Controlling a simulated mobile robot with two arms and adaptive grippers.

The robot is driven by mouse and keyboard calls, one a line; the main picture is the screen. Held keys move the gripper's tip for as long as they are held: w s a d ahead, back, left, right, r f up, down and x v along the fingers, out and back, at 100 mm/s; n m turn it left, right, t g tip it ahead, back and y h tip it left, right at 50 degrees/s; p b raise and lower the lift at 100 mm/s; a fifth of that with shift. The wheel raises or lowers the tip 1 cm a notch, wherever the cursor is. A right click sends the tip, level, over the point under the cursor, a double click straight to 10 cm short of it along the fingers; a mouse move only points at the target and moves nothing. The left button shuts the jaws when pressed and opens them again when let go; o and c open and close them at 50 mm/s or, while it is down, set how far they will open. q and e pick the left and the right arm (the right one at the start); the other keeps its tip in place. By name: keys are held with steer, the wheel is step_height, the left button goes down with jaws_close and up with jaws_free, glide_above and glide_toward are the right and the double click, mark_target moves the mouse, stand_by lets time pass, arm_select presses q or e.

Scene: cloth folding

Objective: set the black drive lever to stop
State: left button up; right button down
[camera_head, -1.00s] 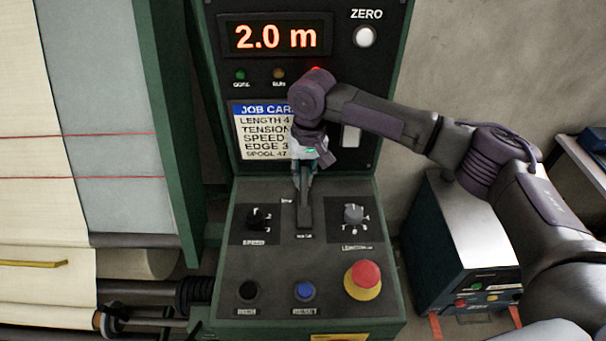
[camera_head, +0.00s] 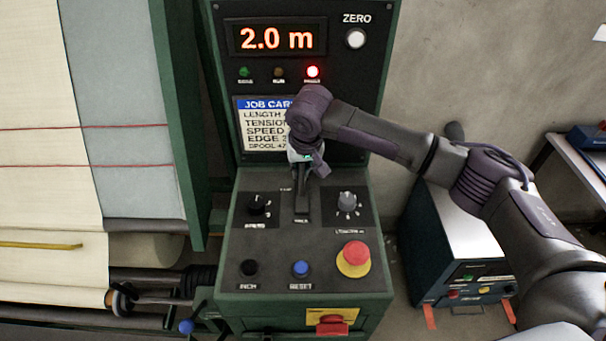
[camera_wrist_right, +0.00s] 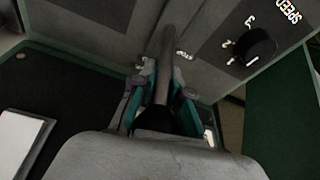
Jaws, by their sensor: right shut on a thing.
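The black drive lever (camera_head: 302,192) stands in a dark slot plate in the middle of the sloping console. It is between the two knobs; small labels above and below its slot are too small to read. My right gripper (camera_head: 303,172) is at the lever's upper part, reaching down from behind it. In the right wrist view, the right gripper's teal fingers (camera_wrist_right: 167,95) are closed on either side of the lever (camera_wrist_right: 168,70). The lever's top end is partly hidden between the fingers. My left gripper is not in view.
The speed knob (camera_head: 257,204) and a grey knob (camera_head: 346,202) flank the lever. A black button (camera_head: 249,267), blue reset button (camera_head: 300,268) and red mushroom button (camera_head: 354,256) line the front. The display (camera_head: 277,38) reads 2.0 m, above a lit red lamp (camera_head: 313,71).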

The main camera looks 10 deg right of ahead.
steer(key=shift+s+a+r, duration=0.1)
steer(key=shift+s+r, duration=0.05)
steer(key=shift+s, duration=0.3)
steer(key=shift+t+p, duration=0.3)
steer(key=shift+p, duration=0.1)
steer(key=shift+s+a+t+p, duration=0.1)
steer(key=shift+s+t+p, duration=0.4)
steer(key=shift+t, duration=0.2)
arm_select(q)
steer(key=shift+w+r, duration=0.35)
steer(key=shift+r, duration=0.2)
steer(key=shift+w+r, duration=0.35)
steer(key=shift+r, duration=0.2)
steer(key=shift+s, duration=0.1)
arm_select(e)
steer(key=c, duration=1.2)
jaws_free()
steer(key=shift+r, duration=0.2)
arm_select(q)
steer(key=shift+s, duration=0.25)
arm_select(e)
steer(key=v, duration=1.1)
steer(key=shift+s+a+r, duration=0.2)
steer(key=shift+s+r, duration=0.05)
steer(key=shift+s, duration=0.05)
